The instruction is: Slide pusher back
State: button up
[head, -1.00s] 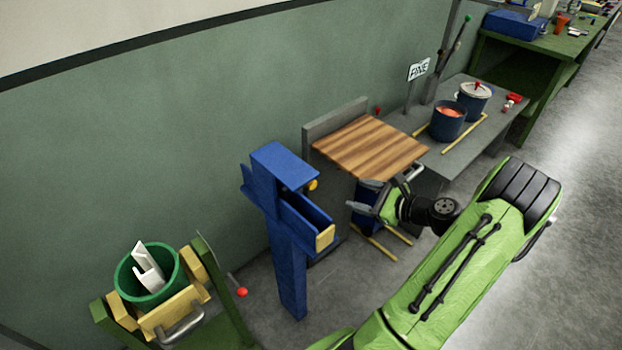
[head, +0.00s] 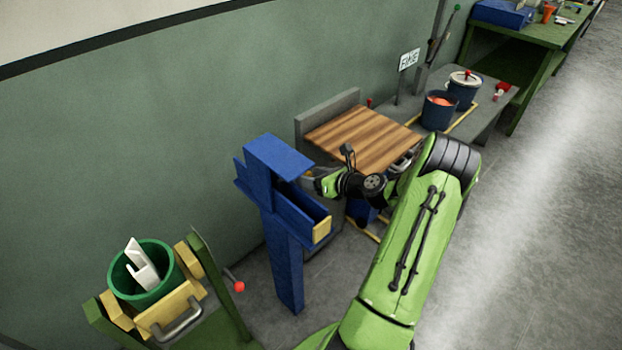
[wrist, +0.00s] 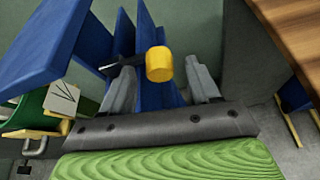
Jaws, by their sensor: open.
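The blue stand (head: 283,235) has a hood on top and an open trough with a yellow end block (head: 321,229). In the wrist view, a yellow knob (wrist: 159,63) on a dark rod sticks out from the blue stand (wrist: 145,25); I take it to be the pusher's handle. My gripper (wrist: 163,84) is open, with one finger on each side of the knob. I cannot tell whether either finger touches it. In the head view my gripper (head: 308,179) is at the right side of the stand, just under the hood, and largely hides the knob.
A wooden-topped table (head: 362,135) stands close behind my gripper. A green bucket (head: 145,272) with a white piece sits in a yellow-and-green cradle at lower left, with a red-ended lever (head: 238,286) beside it. Grey floor is open on the right.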

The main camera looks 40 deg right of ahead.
jog(key=shift+w+f, duration=0.15)
jog(key=shift+w, duration=0.25)
grip_shut()
jog(key=shift+w+a, duration=0.1)
jog(key=shift+w, duration=0.25)
jog(key=w+p, duration=0.2)
jog(key=w, duration=0.1)
jog(key=shift+w, duration=0.35)
